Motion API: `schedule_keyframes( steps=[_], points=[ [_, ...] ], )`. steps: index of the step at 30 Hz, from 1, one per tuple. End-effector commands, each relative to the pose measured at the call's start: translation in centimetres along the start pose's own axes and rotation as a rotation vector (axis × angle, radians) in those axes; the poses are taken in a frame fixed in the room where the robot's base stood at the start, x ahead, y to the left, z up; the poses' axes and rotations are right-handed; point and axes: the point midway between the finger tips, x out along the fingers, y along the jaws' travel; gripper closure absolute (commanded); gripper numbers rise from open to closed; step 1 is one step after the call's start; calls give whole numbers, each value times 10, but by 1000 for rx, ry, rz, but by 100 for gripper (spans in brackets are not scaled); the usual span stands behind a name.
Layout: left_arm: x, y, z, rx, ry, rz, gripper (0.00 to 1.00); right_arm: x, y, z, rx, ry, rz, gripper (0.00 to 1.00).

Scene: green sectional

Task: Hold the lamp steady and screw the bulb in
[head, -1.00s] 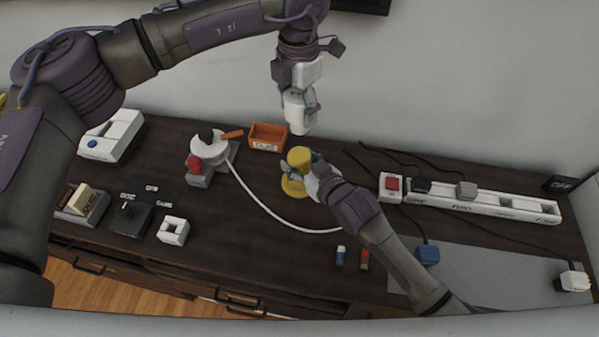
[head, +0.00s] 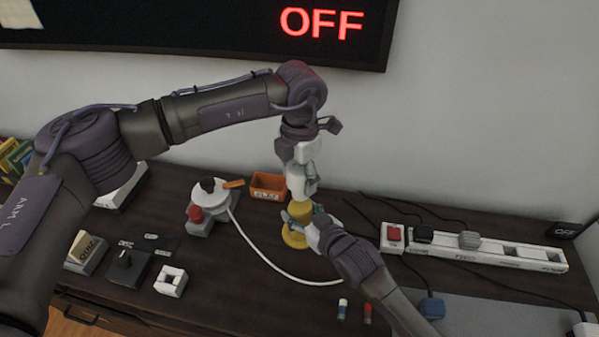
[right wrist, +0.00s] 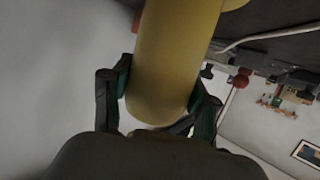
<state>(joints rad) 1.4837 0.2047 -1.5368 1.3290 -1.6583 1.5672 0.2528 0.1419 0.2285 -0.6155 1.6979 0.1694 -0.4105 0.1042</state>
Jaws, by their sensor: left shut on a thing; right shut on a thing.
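The yellow lamp (head: 295,238) stands upright on the dark worktop, with a round base and a thick stem. My right gripper (head: 302,222) is shut around its stem from the right. In the right wrist view the yellow stem (right wrist: 175,60) fills the space between the two dark-green-padded fingers (right wrist: 163,98). My left gripper (head: 302,190) points straight down directly over the lamp's top and is shut on the bulb. The bulb is almost wholly hidden by the fingers, and I cannot tell how deep it sits in the lamp.
An orange bin (head: 268,186) stands behind the lamp. A white round device with a red knob (head: 208,200) is to the left, its white cord curving past the lamp's front. A power strip (head: 490,250) lies at the right. A wall screen (head: 320,25) reads OFF.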

Motion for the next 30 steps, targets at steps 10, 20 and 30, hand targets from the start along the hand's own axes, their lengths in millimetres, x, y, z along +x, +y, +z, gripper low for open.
schedule_keyframes(
  steps=[10, 20, 30],
  points=[
    [1, 0, 0, 0, 1, 0, 74, 0, 0, 0, 0, -1, 0, 100],
    [17, 0, 0, 1, 2, -1, 74, 0, 0, 0, 0, -1, 0, 100],
    [18, 0, 0, 0, 1, 0, 74, 0, 0, 0, 0, -1, 0, 100]
  ],
)
